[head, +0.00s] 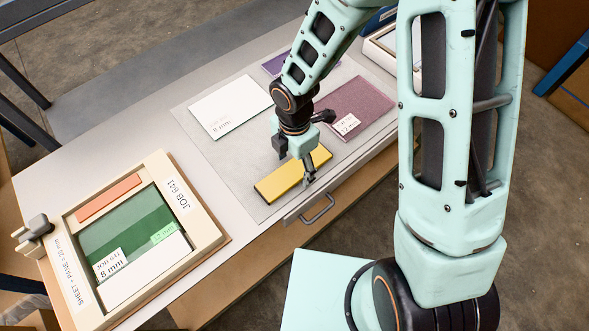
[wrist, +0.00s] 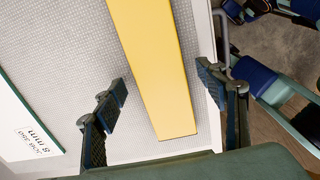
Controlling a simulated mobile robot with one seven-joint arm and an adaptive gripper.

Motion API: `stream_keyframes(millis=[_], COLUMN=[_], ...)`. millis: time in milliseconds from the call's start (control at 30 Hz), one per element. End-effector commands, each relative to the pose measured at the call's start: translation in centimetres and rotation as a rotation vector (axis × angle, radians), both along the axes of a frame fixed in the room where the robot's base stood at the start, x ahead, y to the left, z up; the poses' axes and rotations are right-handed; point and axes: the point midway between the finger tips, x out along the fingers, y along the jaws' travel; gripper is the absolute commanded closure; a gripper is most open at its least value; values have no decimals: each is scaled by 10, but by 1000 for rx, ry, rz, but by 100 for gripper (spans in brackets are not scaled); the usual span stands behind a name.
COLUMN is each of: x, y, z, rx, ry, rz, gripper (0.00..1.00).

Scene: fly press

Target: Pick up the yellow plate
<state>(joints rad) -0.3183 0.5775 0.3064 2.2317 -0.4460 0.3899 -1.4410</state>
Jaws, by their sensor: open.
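The yellow plate (head: 292,177) is a narrow, flat bar lying on a grey mat near the front edge of the bench. In the wrist view it (wrist: 158,62) runs from the top edge down between my fingers, with its near end in full view. My gripper (head: 307,172) is over the plate in the head view and covers part of it. In the wrist view my gripper (wrist: 165,90) is open, with one finger on each side of the plate and nothing held. I cannot tell how high the fingertips are above the mat.
The grey mat (head: 208,148) also bears a white plate (head: 229,106) and a purple plate (head: 360,102). A cream frame (head: 207,222) with green, orange and white pieces stands at the left. A drawer handle (head: 318,211) sticks out below the bench edge.

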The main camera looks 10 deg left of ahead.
Motion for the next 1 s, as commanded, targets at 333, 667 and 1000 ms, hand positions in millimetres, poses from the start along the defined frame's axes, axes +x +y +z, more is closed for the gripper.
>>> stream_keyframes(millis=[333, 667, 1000], x=[0, 0, 0], y=[0, 0, 0], z=[-6, -6, -5], rx=[1, 1, 1], ry=[-1, -1, -2], rz=[0, 0, 0], gripper=[36, 73, 84])
